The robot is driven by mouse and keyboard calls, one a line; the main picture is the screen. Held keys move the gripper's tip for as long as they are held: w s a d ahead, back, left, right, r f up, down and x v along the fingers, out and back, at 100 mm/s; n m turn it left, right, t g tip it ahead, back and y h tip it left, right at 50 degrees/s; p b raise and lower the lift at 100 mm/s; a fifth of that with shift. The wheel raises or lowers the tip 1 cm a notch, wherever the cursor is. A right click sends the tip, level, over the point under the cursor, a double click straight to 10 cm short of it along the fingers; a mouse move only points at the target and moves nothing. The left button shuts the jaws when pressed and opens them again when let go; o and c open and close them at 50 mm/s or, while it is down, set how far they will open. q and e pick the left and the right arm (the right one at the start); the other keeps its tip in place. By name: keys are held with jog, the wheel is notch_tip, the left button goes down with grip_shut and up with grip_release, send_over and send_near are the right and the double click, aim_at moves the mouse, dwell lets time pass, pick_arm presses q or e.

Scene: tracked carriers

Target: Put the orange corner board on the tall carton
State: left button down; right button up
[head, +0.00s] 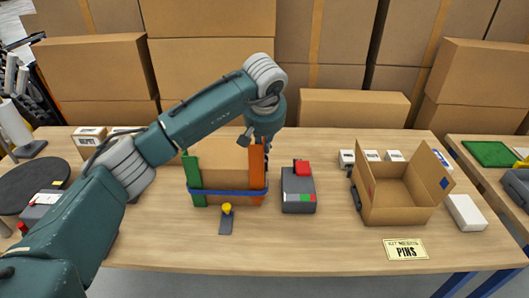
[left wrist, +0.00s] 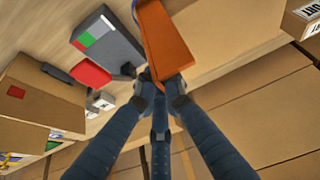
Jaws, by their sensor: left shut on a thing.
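The tall carton (head: 228,170) stands on the table, left of centre, with a blue strap (head: 228,192) around its lower part. A green corner board (head: 194,180) stands upright at its left front edge. The orange corner board (head: 257,172) is upright at its right front edge, and its lower end appears to meet the strap. My left gripper (head: 262,133) is above, shut on the board's upper end. The left wrist view shows the gripper fingers (left wrist: 163,82) at the end of the orange board (left wrist: 166,42). Whether the board lies flush on the carton is unclear. My right gripper is out of view.
A grey device (head: 298,192) with a red top stands just right of the carton. A yellow-knobbed piece (head: 226,214) lies in front. The table's front middle is clear.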

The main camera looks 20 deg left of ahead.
aim_at(257, 170)
pick_arm(q)
notch_tip(257, 170, down, 4)
jog(key=shift+f+p, duration=0.1)
jog(key=shift+p, duration=0.35)
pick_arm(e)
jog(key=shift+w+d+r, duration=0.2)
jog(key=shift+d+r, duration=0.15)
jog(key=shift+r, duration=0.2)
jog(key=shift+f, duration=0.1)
pick_arm(q)
jog(key=shift+f, duration=0.2)
jog(key=c, duration=1.8)
grip_release()
jog(key=shift+c, duration=0.2)
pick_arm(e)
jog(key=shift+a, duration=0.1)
pick_arm(q)
jog(key=shift+r, duration=0.15)
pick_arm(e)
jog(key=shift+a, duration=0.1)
